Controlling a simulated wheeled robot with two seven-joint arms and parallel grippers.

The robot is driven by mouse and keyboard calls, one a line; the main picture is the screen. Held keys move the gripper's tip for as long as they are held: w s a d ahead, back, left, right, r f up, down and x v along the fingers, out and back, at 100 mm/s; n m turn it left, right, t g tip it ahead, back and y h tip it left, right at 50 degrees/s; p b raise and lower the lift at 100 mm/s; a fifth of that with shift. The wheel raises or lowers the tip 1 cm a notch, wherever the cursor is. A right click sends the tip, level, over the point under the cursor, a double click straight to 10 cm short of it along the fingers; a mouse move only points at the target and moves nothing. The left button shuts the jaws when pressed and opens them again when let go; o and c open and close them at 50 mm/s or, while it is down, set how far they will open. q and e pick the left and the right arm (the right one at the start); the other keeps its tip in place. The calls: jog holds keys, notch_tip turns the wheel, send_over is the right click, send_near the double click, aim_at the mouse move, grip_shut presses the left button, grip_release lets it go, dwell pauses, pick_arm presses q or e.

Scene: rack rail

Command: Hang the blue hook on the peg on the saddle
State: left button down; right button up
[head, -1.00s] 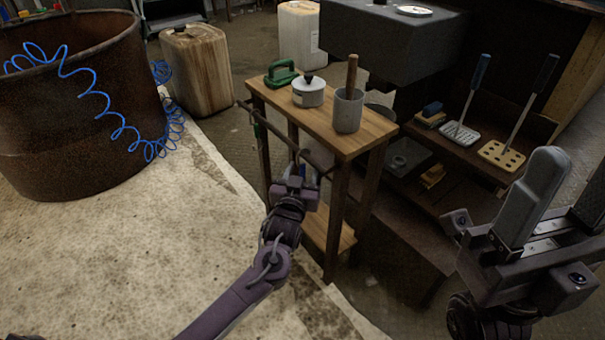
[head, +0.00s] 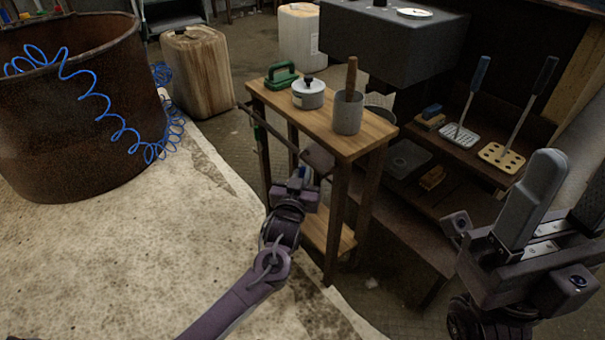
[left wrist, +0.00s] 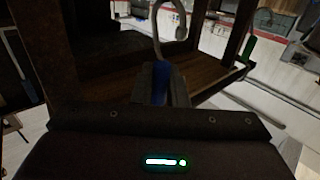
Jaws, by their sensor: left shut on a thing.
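My left gripper (head: 301,180) is shut on the blue hook, in front of the wooden stand's near end. In the left wrist view, the blue handle (left wrist: 160,83) sits between the fingers, with a pale curved metal hook (left wrist: 171,22) rising above it. In the head view only a bit of blue (head: 302,172) shows. A dark brown piece that looks like the saddle (head: 318,158) sits on the front rail (head: 268,126), just above my left gripper. I cannot make out its peg. My right gripper (head: 555,205) is at the right, open and empty.
A green-handled item (head: 259,133) hangs by the rail's far end.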

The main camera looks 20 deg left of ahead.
aim_at(298, 167)
pick_arm(q)
jog(key=shift+s+a+r+p, duration=0.1)
jog(key=shift+s+r+p, duration=0.05)
jog(key=shift+r+p, duration=0.7)
jog(key=shift+f, duration=0.1)
jog(key=shift+p, duration=0.3)
jog(key=shift+s+a+r+p, duration=0.3)
jog(key=shift+s+r+p, duration=0.1)
jog(key=shift+r+p, duration=0.35)
jog(key=shift+f, duration=0.15)
jog(key=s+a+p, duration=0.4)
jog(key=s+p, duration=0.1)
jog(key=shift+s+a, duration=0.15)
jog(key=shift+s, duration=0.1)
